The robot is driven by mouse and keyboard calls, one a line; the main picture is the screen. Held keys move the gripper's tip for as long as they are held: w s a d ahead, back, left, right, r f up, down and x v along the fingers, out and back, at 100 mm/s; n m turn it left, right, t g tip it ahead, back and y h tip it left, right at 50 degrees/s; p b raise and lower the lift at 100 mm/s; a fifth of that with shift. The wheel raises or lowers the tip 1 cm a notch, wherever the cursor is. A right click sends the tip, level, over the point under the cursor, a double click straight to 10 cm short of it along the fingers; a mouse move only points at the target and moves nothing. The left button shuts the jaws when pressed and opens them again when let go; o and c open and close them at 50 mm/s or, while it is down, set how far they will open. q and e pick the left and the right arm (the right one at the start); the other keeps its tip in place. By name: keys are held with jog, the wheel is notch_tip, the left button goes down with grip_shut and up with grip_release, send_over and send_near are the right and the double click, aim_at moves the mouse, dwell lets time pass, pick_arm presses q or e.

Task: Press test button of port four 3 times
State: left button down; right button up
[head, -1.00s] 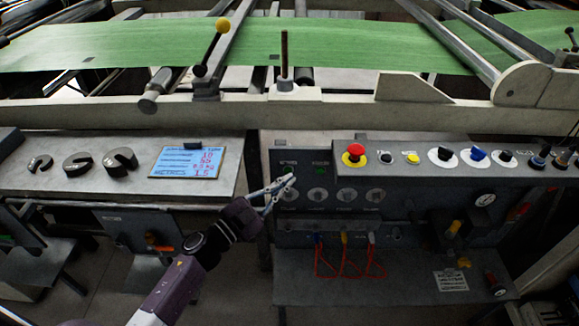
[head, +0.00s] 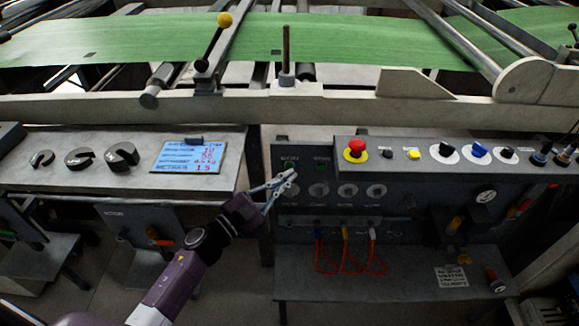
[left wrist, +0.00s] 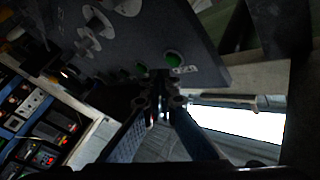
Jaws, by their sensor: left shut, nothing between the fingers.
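The dark control panel (head: 400,195) carries a row of round pale dials (head: 347,190). Above them are a green button (head: 289,164) at the left and another green button (head: 321,167) to its right. I cannot read which port each belongs to. My left gripper (head: 293,174) is shut and empty, its tips just below and right of the left green button. I cannot tell whether they touch the panel. My right gripper is out of view.
A red mushroom button (head: 355,149) and several knobs stand on the raised ledge at right. Red cables (head: 345,265) hang below the dials. A clipboard (head: 188,157) and dark slotted weights (head: 121,155) lie on the left table. Green sheet (head: 130,42) runs behind.

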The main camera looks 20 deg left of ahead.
pick_arm(q)
jog(key=shift+w, duration=0.1)
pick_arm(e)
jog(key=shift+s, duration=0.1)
pick_arm(q)
jog(key=shift+w+a, duration=0.1)
jog(key=shift+w, duration=0.2)
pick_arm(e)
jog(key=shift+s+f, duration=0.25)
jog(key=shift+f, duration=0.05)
pick_arm(q)
jog(key=shift+w, duration=0.1)
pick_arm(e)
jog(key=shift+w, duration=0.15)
